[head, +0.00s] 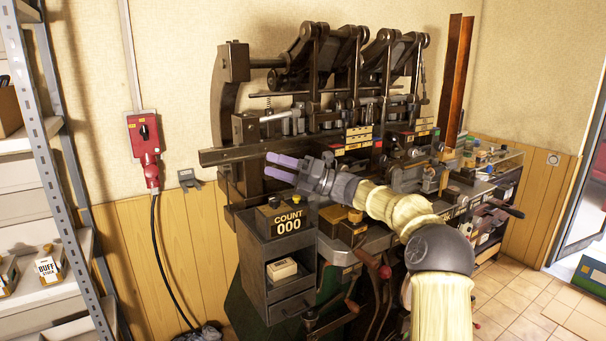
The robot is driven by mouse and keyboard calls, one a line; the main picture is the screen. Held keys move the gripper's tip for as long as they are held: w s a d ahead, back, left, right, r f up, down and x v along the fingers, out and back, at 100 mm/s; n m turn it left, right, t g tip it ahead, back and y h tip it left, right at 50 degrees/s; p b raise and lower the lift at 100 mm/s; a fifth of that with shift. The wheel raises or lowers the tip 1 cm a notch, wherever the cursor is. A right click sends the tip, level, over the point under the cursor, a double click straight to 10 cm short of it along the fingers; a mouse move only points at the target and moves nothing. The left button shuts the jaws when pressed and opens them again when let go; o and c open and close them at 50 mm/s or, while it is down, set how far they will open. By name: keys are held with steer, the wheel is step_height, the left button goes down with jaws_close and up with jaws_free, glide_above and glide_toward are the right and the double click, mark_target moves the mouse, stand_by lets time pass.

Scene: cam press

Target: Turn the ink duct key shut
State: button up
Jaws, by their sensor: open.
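My gripper (273,166) is in front of the left part of a dark press (218,105). Its two purple fingers point left and stand apart, with nothing between them. I cannot pick out the ink duct key for certain among the small parts of the press. A pale metal bar-like part (276,116) shows on the press above my gripper. My gripper and arm hide some of the press behind them.
A grey cabinet with a counter reading 000 (289,223) stands below my gripper. A red switch box (143,140) is on the wall at left, beside a metal shelf (50,125). Tall rusty bars (455,75) stand at right. Tiled floor (520,300) is clear at lower right.

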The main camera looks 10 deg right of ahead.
steer(key=w+a+f+m+t+h, duration=0.2)
steer(key=a+f+m+t+h, duration=0.5)
steer(key=m, duration=0.9)
steer(key=s+d+f+m+h, duration=0.5)
steer(key=d+f+m+h, duration=0.1)
steer(key=f+m+h, duration=0.35)
steer(key=s+d+f+m+g+h, duration=0.1)
steer(key=s+f+m, duration=0.4)
steer(key=s, duration=0.6)
steer(key=s+d+f+m+g+h, duration=0.1)
steer(key=s+d+f+m+g, duration=0.2)
steer(key=s, duration=0.8)
steer(key=s+d+f+m+g+h, duration=0.2)
steer(key=s+f+m+g, duration=0.4)
steer(key=s, duration=0.5)
steer(key=shift+d+f+m, duration=0.3)
steer(key=shift+f+m, duration=0.3)
steer(key=shift+m, duration=0.15)
steer(key=shift+w, duration=0.1)
steer(key=c, duration=0.4)
steer(key=shift+w+d, duration=0.1)
steer(key=shift+d, duration=0.05)
steer(key=shift+c, duration=0.3)
